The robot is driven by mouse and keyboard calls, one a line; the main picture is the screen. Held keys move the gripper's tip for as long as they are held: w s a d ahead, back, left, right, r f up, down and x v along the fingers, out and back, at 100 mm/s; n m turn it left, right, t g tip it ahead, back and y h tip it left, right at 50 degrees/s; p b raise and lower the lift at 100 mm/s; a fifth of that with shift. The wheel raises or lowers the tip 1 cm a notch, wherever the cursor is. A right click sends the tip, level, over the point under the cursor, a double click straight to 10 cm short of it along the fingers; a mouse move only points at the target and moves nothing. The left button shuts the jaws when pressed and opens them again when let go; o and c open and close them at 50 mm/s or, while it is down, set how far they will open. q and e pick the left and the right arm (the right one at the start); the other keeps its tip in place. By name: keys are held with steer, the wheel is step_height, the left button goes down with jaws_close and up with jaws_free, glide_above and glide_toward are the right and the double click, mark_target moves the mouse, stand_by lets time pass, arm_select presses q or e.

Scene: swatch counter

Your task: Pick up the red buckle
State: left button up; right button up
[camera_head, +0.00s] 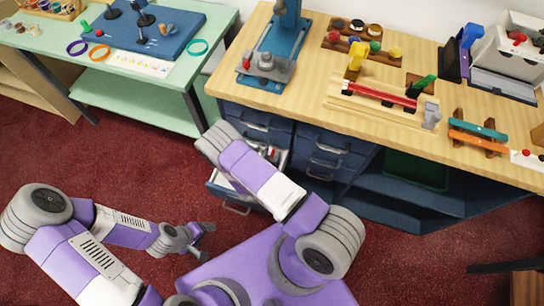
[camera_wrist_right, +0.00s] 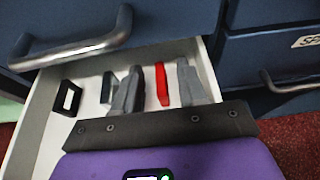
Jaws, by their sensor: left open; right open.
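A narrow red object, which looks like the red buckle (camera_wrist_right: 161,88), lies in the open drawer (camera_wrist_right: 40,110) in the right wrist view. My right gripper (camera_wrist_right: 158,64) reaches into this drawer with its grey fingers apart, one on each side of the red buckle. Small gaps show between fingers and buckle; I cannot tell its depth relative to the fingertips. In the head view my right forearm hides most of the drawer (camera_head: 232,196), and that gripper is hidden. My left gripper (camera_head: 207,242) is open and empty, low at the left, above the red carpet.
A black rectangular buckle (camera_wrist_right: 67,98) and a dark grey piece (camera_wrist_right: 107,87) lie left of the red buckle. The drawer above with its metal handle (camera_wrist_right: 75,48) overhangs the open one. The wooden counter (camera_head: 310,75) and green table (camera_head: 110,80) stand behind.

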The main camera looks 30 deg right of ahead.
jaws_close()
stand_by(0.3)
steer(key=shift+r, duration=0.15)
steer(key=shift+r+p, duration=0.5)
steer(key=shift+r, duration=0.15)
steer(key=s+a, duration=0.1)
steer(key=s+a+p, duration=0.1)
steer(key=a, duration=0.1)
steer(key=shift+s+a+f, duration=0.1)
steer(key=shift+s+a, duration=0.1)
steer(key=shift+s, duration=0.2)
step_height(320, 180, up, 14)
steer(key=p, duration=0.4)
steer(key=shift+d+f, duration=0.15)
